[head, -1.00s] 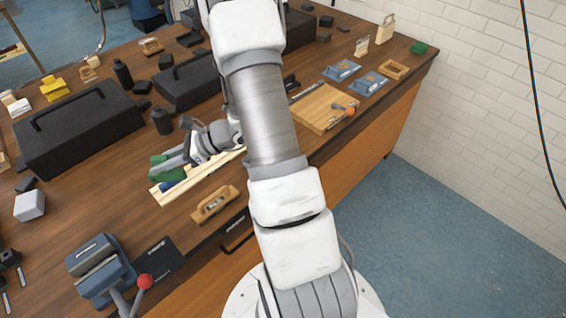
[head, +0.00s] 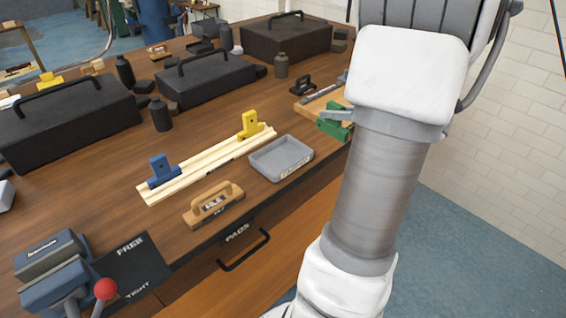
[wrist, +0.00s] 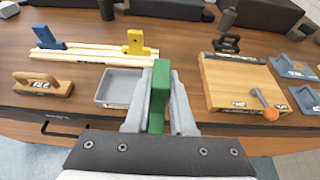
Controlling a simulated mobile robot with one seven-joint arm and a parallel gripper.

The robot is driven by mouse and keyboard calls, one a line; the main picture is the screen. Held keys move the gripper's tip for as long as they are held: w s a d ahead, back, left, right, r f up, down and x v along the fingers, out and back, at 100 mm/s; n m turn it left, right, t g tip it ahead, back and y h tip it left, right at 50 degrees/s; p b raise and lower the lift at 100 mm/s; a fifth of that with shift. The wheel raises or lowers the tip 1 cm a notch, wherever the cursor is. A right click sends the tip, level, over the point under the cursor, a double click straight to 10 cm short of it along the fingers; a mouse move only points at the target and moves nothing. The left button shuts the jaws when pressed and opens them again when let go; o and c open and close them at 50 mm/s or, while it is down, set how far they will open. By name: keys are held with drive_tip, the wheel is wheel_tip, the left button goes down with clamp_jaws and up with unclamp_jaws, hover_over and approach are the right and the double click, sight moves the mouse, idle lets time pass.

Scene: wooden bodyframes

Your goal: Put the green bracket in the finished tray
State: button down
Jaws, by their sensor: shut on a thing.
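The green bracket (wrist: 159,98) is upright between the fingers of my gripper (wrist: 158,84), which is shut on it. In the head view the green bracket (head: 334,129) shows beside my arm, which hides most of the gripper. A shallow grey tray (head: 281,158) stands on the bench near its front edge, with nothing in it; its label is too small to read. The held bracket appears right of the tray, apart from it in the head view. In the wrist view the grey tray (wrist: 117,88) lies just left of my fingers.
A pale wooden rail (head: 207,166) behind the tray carries a blue bracket (head: 162,171) and a yellow bracket (head: 250,125). A wooden-handled block (head: 214,205) sits left of the tray. A wooden board (wrist: 240,84) with an orange-ended tool (wrist: 270,114) lies to the right.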

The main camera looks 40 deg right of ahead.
drive_tip(key=shift+w+a+f+b, duration=0.4)
drive_tip(key=shift+w+a+f, duration=0.4)
drive_tip(key=shift+w+f, duration=0.95)
drive_tip(key=shift+w+a+f+b, duration=0.4)
drive_tip(key=shift+w+a+f, duration=0.4)
drive_tip(key=shift+w+f, duration=1)
drive_tip(key=shift+w+a+f+b, duration=0.4)
drive_tip(key=shift+w+a+f, duration=0.4)
drive_tip(key=shift+w+f, duration=0.95)
drive_tip(key=shift+s+f, duration=0.15)
drive_tip(key=shift+f, duration=0.05)
drive_tip(key=c, duration=0.8)
unclamp_jaws()
drive_tip(key=shift+o, duration=0.2)
drive_tip(key=shift+s+r, duration=0.25)
drive_tip(key=a+p+v, duration=0.1)
drive_tip(key=v, duration=1)
drive_tip(key=shift+s+d, duration=0.2)
drive_tip(key=shift+d, duration=0.25)
